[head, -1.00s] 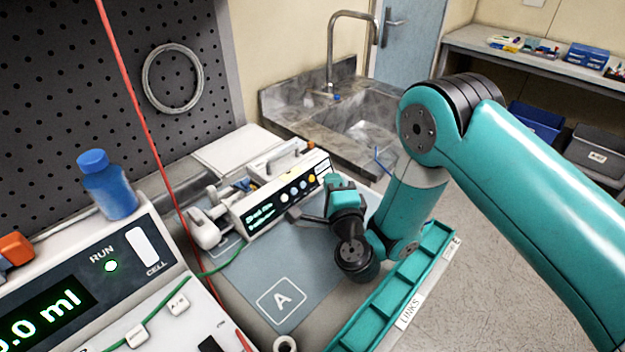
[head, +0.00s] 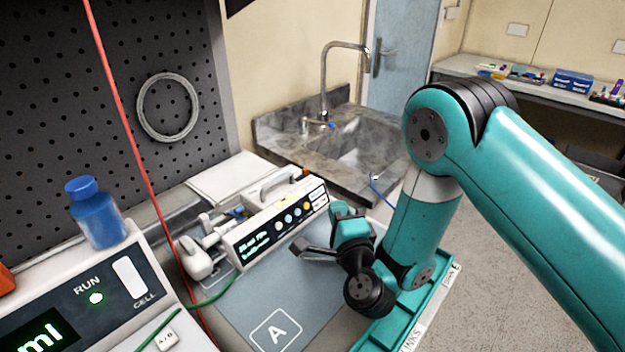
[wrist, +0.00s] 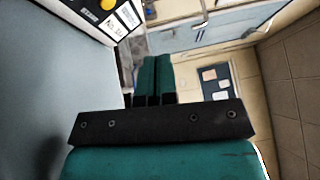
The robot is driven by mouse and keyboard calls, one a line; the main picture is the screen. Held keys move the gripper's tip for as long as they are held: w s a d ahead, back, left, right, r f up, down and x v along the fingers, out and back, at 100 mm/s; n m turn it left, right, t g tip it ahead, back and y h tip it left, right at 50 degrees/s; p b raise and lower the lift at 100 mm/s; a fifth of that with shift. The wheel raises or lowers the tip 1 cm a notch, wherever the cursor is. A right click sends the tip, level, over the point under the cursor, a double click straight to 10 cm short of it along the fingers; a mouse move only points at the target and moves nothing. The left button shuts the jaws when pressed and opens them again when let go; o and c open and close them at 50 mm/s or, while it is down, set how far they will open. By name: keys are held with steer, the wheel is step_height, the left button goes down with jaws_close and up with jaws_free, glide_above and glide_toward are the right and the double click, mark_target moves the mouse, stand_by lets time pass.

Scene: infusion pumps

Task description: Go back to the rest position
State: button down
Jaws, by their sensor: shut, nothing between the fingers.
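My gripper (head: 312,250) hangs at the end of the teal arm, above the grey-blue mat marked A (head: 262,300) and close to the front of the infusion pump. In the head view its fingers point left and look closed, with nothing held. The infusion pump (head: 275,222) has a lit display, several round buttons and a syringe mechanism at its left end. In the wrist view the closed teal and black fingers (wrist: 154,85) show in the middle. A corner of the pump front (wrist: 105,15) shows at the upper left there.
A teal divided tray (head: 400,325) runs along the bench edge, partly behind my arm. A larger pump with a RUN light (head: 95,298) and a blue bottle (head: 97,215) stand at left. A red line hangs at left. A sink (head: 355,150) lies behind. Floor is open at right.

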steer(key=s+a+r+n+g+y, duration=0.25)
steer(key=r+n+g+y, duration=0.2)
steer(key=r+n, duration=0.25)
steer(key=s+a+r+n+g+y, duration=0.2)
steer(key=s+r+n+g+y, duration=0.1)
steer(key=r+n+g, duration=0.25)
steer(key=s+d+r+n+g+h, duration=0.2)
steer(key=s+d+n+g+h, duration=0.2)
steer(key=s+d, duration=0.5)
steer(key=s+d+r+n+g+h, duration=0.2)
steer(key=s+d+n+g+h, duration=0.2)
steer(key=s+d, duration=0.4)
steer(key=s+n, duration=0.1)
steer(key=s, duration=0.3)
steer(key=shift+s+d+r+n, duration=0.2)
steer(key=shift+d+n, duration=0.15)
steer(key=shift+d, duration=0.05)
steer(key=shift+w+h, duration=0.1)
steer(key=shift+h, duration=0.15)
steer(key=w+a+f+m+t+y+b, duration=0.3)
steer(key=w+f+m, duration=0.4)
steer(key=w, duration=0.4)
steer(key=w+a+f+m+t+y+b, duration=0.3)
steer(key=w+a+f+m+t+b, duration=0.2)
steer(key=w, duration=0.6)
step_height(320, 180, down, 2)
steer(key=m, duration=0.3)
steer(key=shift+a, duration=0.3)
